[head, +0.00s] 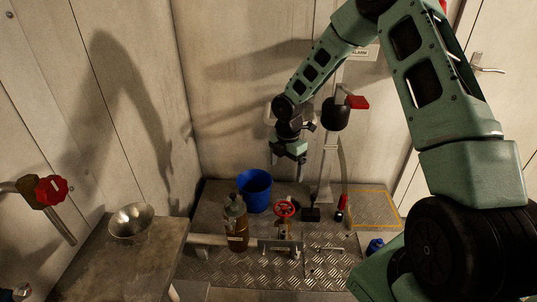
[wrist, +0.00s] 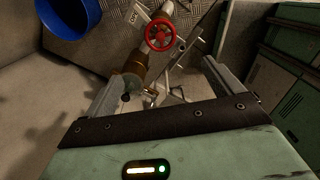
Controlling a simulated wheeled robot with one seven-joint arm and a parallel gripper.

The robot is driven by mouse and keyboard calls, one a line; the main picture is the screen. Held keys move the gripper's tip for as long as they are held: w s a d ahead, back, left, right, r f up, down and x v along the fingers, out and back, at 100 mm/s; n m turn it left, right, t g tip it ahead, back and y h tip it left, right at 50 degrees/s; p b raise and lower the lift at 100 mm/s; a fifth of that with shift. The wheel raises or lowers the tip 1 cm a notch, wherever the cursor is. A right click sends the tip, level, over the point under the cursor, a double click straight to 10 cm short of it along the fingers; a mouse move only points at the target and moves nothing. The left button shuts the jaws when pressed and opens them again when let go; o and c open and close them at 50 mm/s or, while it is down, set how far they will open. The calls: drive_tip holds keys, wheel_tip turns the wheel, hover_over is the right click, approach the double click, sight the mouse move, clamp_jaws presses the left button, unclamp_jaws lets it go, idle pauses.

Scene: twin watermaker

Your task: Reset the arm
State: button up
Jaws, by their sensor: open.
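My arm reaches in from the right in the head view, bent over the metal floor plate. My gripper (head: 288,161) hangs above the blue bucket and the red valve wheel, apart from both. In the wrist view, the two fingers of my gripper (wrist: 160,72) stand wide apart. Nothing is held between them. The red valve wheel (wrist: 160,34) and its pipework show beyond the fingers.
A blue bucket (head: 255,190) and a brown cylinder (head: 236,225) stand left of the red valve wheel (head: 285,209). A metal bowl (head: 131,221) sits on the table (head: 110,265) at left. A red-handled lever (head: 357,102) is right of my gripper. Walls close in behind.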

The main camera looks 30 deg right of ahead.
drive_tip(key=s+a+r+m+p, duration=0.1)
drive_tip(key=s+a+r+m, duration=0.2)
drive_tip(key=s+a+r, duration=0.35)
drive_tip(key=s+a+r+m+p, duration=0.15)
drive_tip(key=s+a+r, duration=0.25)
drive_tip(key=a+r, duration=0.55)
drive_tip(key=s+a+r+m, duration=0.2)
drive_tip(key=s+a+m, duration=0.2)
drive_tip(key=s, duration=0.6)
drive_tip(key=s+a+r+m, duration=0.3)
drive_tip(key=s+a, duration=0.3)
drive_tip(key=s, duration=0.4)
drive_tip(key=shift+s+m+y, duration=0.2)
drive_tip(key=shift+m+y, duration=0.1)
drive_tip(key=shift+m, duration=0.25)
